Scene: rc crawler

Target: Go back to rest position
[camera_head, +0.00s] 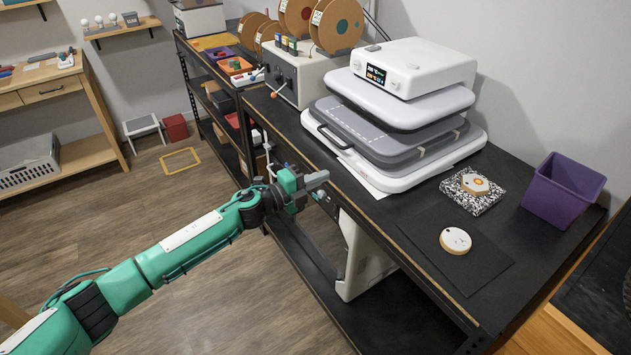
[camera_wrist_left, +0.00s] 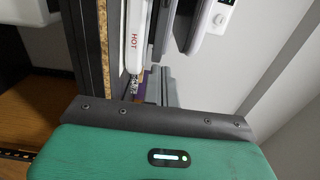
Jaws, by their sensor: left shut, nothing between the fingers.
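My left arm, green with dark joints, reaches in from the left in the head view. Its gripper (camera_head: 318,180) is shut and empty, at the front edge of the black bench (camera_head: 365,208), left of the grey and white press (camera_head: 385,130). I cannot tell whether it touches the bench edge. In the left wrist view, my green wrist housing fills the bottom, and the press's white edge marked HOT (camera_wrist_left: 135,40) shows beyond it. My right gripper is in neither view.
On the bench are a white round disc (camera_head: 455,240) on a black mat (camera_head: 488,262), an orange-centred piece (camera_head: 475,184) on a speckled pad, and a purple bin (camera_head: 562,190). A grey machine (camera_head: 303,75) with spools stands behind. Open floor (camera_head: 215,290) lies left of the bench.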

